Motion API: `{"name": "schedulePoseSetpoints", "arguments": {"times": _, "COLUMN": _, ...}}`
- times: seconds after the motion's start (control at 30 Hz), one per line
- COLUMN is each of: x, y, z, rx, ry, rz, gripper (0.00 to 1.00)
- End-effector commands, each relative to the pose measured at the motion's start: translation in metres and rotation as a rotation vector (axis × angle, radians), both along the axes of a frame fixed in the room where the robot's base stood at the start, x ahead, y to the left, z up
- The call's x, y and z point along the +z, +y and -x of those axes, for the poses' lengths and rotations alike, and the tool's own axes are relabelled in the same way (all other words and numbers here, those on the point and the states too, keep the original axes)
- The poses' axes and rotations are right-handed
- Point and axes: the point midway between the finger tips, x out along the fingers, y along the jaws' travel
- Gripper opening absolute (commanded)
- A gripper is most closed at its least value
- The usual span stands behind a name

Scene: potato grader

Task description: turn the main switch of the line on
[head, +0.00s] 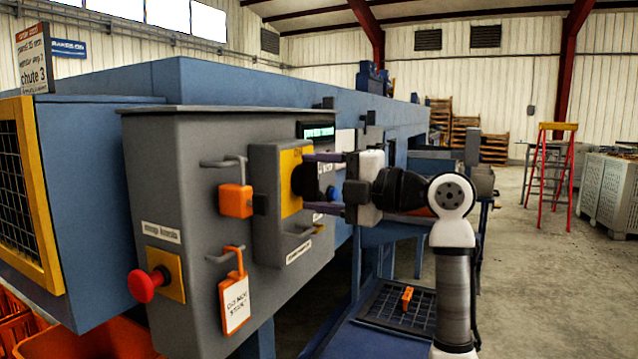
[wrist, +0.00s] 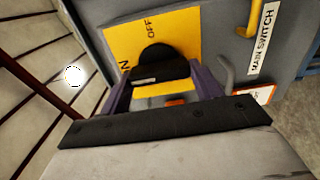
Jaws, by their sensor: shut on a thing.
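The main switch is a black rotary knob (wrist: 160,65) on a yellow plate (wrist: 115,42) lettered OFF and, partly covered, ON. In the head view the yellow plate (head: 291,160) is on the grey cabinet's switch box (head: 265,205). My gripper (head: 312,181) reaches it from the right, and its two purple fingers are shut on the knob's grip. The wrist view shows my gripper (wrist: 163,85) with one finger at each end of the grip. A pale mark shows on the grip; I cannot tell which position it points to.
An orange padlock (head: 235,201) and a white-and-orange tag (head: 235,303) hang on the cabinet (head: 180,200) left of the switch. A red stop button (head: 146,285) sticks out lower left. A grey handle (head: 300,243) juts out below the switch.

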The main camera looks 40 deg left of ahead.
Motion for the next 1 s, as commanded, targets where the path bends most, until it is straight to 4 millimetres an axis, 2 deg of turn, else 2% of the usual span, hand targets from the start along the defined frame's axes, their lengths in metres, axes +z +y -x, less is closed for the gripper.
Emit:
{"name": "schedulePoseSetpoints", "arguments": {"times": 0.03, "x": 0.000, "y": 0.000, "z": 0.000, "rx": -0.001, "ry": -0.004, "rz": 0.000, "gripper": 0.66}}
{"name": "schedulePoseSetpoints", "arguments": {"times": 0.2, "x": 0.000, "y": 0.000, "z": 0.000, "rx": -0.001, "ry": -0.003, "rz": 0.000, "gripper": 0.85}}
{"name": "schedulePoseSetpoints", "arguments": {"times": 0.47, "x": 0.000, "y": -0.001, "z": 0.000, "rx": -0.001, "ry": -0.001, "rz": 0.000, "gripper": 0.85}}
{"name": "schedulePoseSetpoints", "arguments": {"times": 0.57, "x": -0.001, "y": -0.007, "z": -0.002, "rx": -0.002, "ry": -0.001, "rz": 0.000, "gripper": 0.85}}
{"name": "schedulePoseSetpoints", "arguments": {"times": 0.77, "x": -0.001, "y": -0.041, "z": -0.011, "rx": -0.005, "ry": -0.001, "rz": 0.000, "gripper": 0.85}}
{"name": "schedulePoseSetpoints", "arguments": {"times": 1.0, "x": -0.001, "y": -0.095, "z": -0.023, "rx": -0.004, "ry": -0.001, "rz": -0.001, "gripper": 0.85}}
